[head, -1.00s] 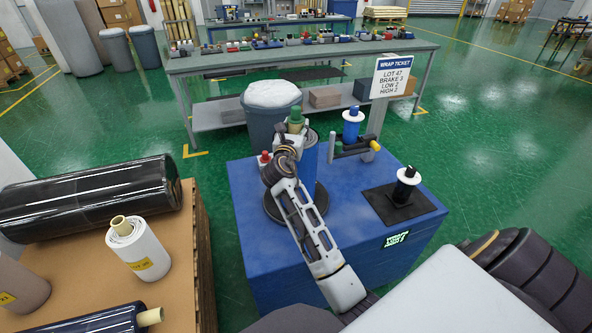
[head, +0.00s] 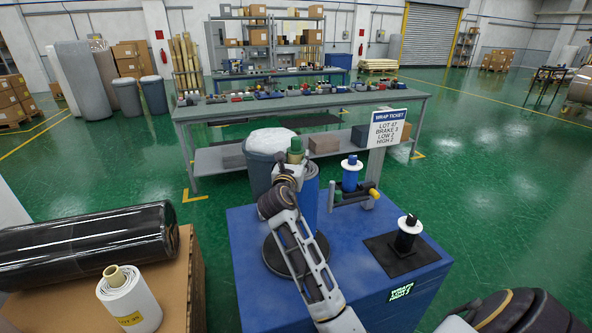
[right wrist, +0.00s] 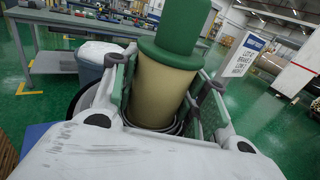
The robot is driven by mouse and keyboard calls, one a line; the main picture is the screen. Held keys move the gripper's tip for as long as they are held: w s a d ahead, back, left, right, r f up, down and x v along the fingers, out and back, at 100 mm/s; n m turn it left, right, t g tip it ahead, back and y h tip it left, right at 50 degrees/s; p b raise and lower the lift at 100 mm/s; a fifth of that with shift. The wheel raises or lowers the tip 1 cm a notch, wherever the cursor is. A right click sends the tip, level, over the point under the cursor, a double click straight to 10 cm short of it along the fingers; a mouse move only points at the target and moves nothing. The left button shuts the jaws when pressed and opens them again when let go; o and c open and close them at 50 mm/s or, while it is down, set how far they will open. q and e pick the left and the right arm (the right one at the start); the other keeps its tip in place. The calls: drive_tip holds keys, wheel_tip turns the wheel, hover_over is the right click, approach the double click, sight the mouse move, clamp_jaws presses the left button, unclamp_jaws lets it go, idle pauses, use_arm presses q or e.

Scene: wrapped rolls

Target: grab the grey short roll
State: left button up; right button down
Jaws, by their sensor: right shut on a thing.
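No grey short roll can be made out in the current views. A white short roll (head: 128,298) with a tan core and yellow label stands at the lower left. My right gripper (head: 291,163) is over the blue stand, at the top of an upright blue roll (head: 312,196). In the right wrist view its fingers (right wrist: 165,88) are shut on a tan core (right wrist: 160,92) with a green cap (right wrist: 178,35). The cap also shows in the head view (head: 295,149). My arm hides part of the blue roll. My left gripper is not in view.
A long black wrapped roll (head: 85,242) lies on the brown pallet top (head: 178,275) at left. A ticket sign (head: 387,130) stands behind, near a grey bin (head: 259,170).

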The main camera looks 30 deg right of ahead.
drive_tip(key=shift+r, duration=1.45)
